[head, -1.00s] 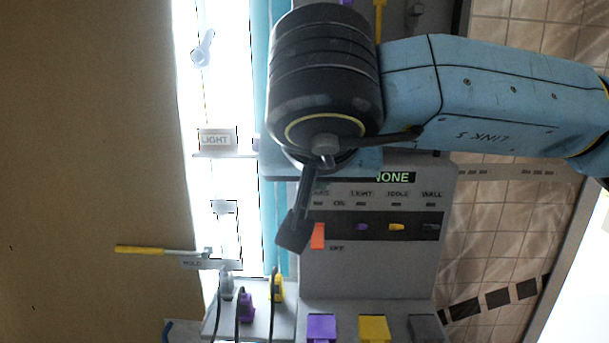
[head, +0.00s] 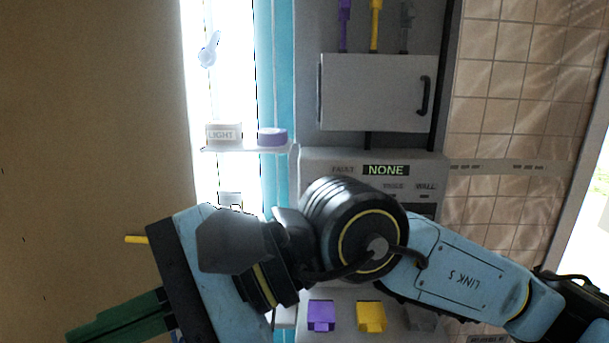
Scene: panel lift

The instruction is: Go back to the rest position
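My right arm comes in from the right and crosses the lower middle of the head view, in front of the grey panel (head: 330,165). Its hand points to the lower left. The green fingers of my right gripper (head: 118,318) are at the bottom left, partly cut off by the frame edge, in front of the brown wall. They look close together, but I cannot tell whether they are open or shut. I see nothing held in the visible part. My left gripper is not in view. The panel display (head: 386,170) reads NONE. My arm hides most of the switch row.
Purple (head: 321,315) and yellow (head: 371,316) blocks stand below my arm.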

